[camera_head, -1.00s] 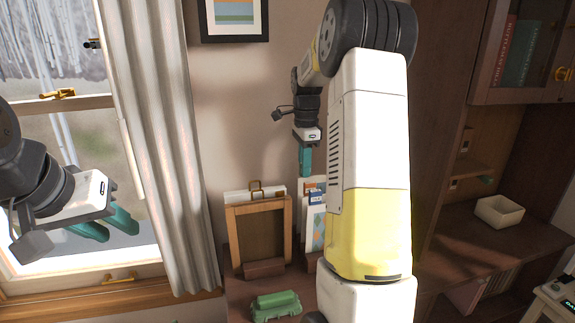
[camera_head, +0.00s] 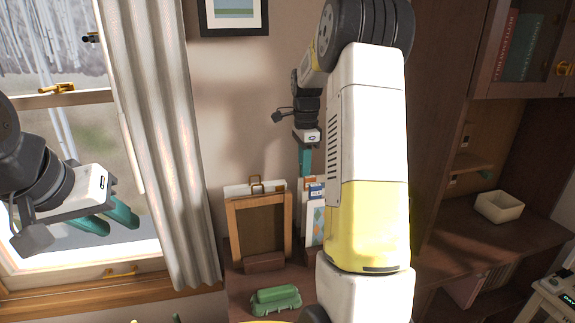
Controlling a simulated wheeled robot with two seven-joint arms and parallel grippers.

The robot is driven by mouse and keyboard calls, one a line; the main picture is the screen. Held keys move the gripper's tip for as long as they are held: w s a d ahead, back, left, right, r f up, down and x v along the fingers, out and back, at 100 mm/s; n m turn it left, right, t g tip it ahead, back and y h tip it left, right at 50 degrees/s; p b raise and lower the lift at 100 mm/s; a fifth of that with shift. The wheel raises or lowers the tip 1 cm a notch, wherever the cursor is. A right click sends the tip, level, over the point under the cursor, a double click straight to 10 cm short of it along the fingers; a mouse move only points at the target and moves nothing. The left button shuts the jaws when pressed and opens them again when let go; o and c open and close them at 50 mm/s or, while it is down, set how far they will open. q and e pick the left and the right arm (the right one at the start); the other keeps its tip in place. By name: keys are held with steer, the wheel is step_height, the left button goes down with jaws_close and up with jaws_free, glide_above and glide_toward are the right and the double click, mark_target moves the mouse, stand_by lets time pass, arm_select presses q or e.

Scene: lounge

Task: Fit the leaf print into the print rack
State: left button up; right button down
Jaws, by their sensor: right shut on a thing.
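My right gripper (camera_head: 305,163) points down at the back, above a group of upright pale cards (camera_head: 315,205). It is shut on a thin pale sheet (camera_head: 306,183), which I take for the leaf print; its face is mostly hidden and no leaf shows. The sheet overlaps the cards in the view, so I cannot tell whether they touch. A wooden frame-like stand (camera_head: 287,230) with a brown panel is just left of them. I cannot tell whether this stand or the holder of the cards is the print rack. My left gripper (camera_head: 122,222) is open and empty before the window.
A green carton-like box (camera_head: 276,299) lies in front of the stand. My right arm hides the area right of the cards. A curtain (camera_head: 170,150) hangs at the left.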

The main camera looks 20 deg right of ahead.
steer(key=shift+f, duration=0.9)
steer(key=c, duration=1.3)
jaws_free()
steer(key=shift+c, duration=0.2)
steer(key=shift+r, duration=3)
